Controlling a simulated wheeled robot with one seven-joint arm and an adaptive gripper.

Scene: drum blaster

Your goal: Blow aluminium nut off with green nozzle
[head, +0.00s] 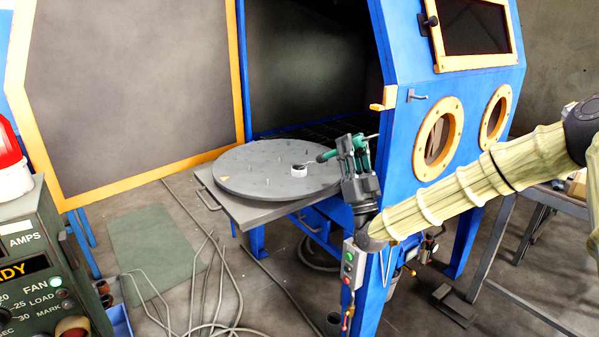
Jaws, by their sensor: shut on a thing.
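My gripper (353,148) is shut on the green nozzle (326,156), above the right side of the round grey turntable (245,178). The nozzle's thin dark tip points left and slightly down, close to a small pale silver ring, which looks like the aluminium nut (299,172). The nut sits on the turntable, right of its middle. In this view the tip lies just above the nut's upper right; I cannot tell whether they touch. My gripper's fingers hide part of the nozzle.
The turntable rests on a grey shelf (252,212) at the blue blast cabinet's (397,130) open doorway, with small pegs on its top. The open door (135,85) stands left. Cables (205,325) lie on the floor. A control box (40,265) stands at front left.

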